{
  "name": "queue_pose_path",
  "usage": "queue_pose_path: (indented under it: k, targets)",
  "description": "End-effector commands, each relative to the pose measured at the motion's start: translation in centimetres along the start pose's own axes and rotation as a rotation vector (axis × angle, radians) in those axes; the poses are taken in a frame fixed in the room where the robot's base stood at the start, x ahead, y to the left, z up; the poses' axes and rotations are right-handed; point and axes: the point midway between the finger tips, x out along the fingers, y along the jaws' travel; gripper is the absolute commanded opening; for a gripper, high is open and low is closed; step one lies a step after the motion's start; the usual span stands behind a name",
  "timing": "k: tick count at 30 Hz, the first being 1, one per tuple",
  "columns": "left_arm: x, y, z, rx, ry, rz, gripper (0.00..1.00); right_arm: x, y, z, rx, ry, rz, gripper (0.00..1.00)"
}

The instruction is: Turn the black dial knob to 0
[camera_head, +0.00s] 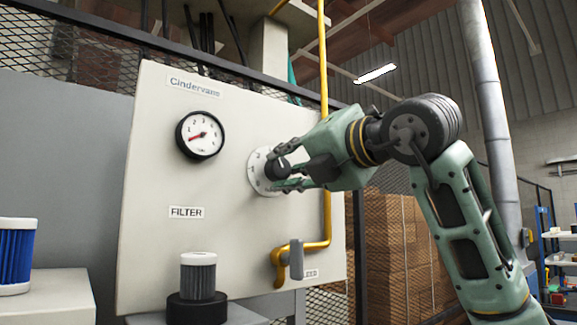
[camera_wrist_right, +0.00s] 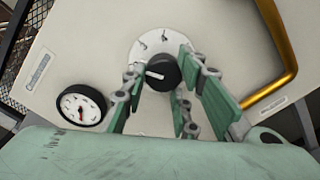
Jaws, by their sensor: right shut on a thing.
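The black dial knob (camera_head: 278,168) sits on a round white dial plate (camera_head: 256,182) on the front of the pale panel (camera_head: 150,240). In the right wrist view the knob (camera_wrist_right: 162,73) shows a white pointer line toward the left of that picture; the dial plate (camera_wrist_right: 148,45) has small marks I cannot read. My right gripper (camera_head: 283,170) reaches in from the right and is shut on the knob, with its green fingers on either side. They also show in the right wrist view (camera_wrist_right: 160,85). My left gripper is not in view.
A round gauge (camera_head: 199,135) with a red needle is left of the dial. A yellow pipe (camera_head: 328,215) with a grey-handled valve (camera_head: 296,262) runs close below and right.

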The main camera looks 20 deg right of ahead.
Motion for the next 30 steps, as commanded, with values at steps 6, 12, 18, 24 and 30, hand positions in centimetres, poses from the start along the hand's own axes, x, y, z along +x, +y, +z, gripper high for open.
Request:
queue_pose_path:
  k: [6,12,18,24,30]
  targets:
    - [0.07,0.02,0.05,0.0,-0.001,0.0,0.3,-0.41,0.62,0.44,-0.204,-0.017,0.017,0.01]
    - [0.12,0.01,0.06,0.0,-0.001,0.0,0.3,-0.36,0.59,0.23,-0.395,-0.017,0.016,0.01]
    - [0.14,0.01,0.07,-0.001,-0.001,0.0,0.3,-0.35,0.56,0.03,-0.585,-0.018,0.014,0.01]
    - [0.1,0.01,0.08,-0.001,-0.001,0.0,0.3,-0.31,0.44,-0.16,-0.775,-0.017,0.013,0.01]
    - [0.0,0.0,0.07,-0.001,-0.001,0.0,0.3,-0.24,0.34,-0.37,-0.966,-0.016,0.013,0.01]
